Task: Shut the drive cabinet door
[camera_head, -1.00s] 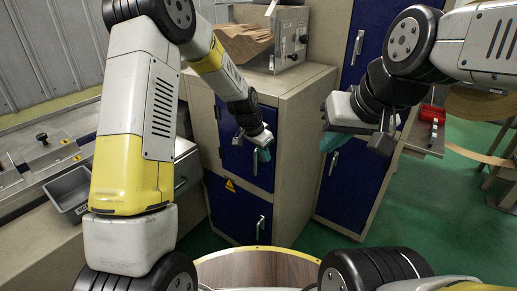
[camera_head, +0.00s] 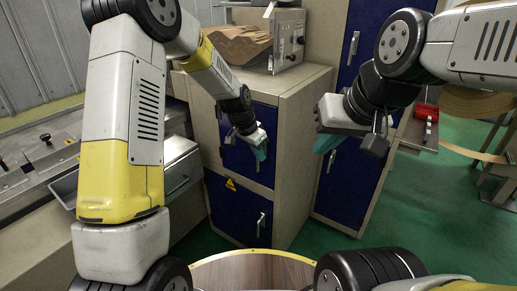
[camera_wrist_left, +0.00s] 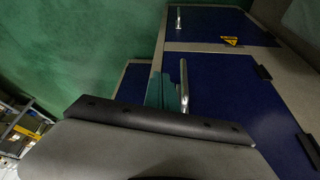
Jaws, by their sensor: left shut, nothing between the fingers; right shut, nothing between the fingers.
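The cabinet in the middle has an upper blue door (camera_head: 235,158) and a lower blue door (camera_head: 230,205) with a yellow warning label. Both look flush with the frame, though a small gap would be hard to see. My left gripper (camera_head: 262,152) is shut and empty in front of the upper door. In the left wrist view its teal fingers (camera_wrist_left: 160,92) are beside the upper door's metal handle (camera_wrist_left: 184,85); I cannot tell whether they touch. My right gripper (camera_head: 326,143) is shut and empty, in front of the taller cabinet to the right.
The taller cabinet (camera_head: 352,170) has blue doors with upright handles. A grey instrument box (camera_head: 290,42) and brown wavy material stand on the middle cabinet. A bench with a metal housing (camera_head: 180,170) is at the left. Green floor (camera_head: 420,220) is open at the right.

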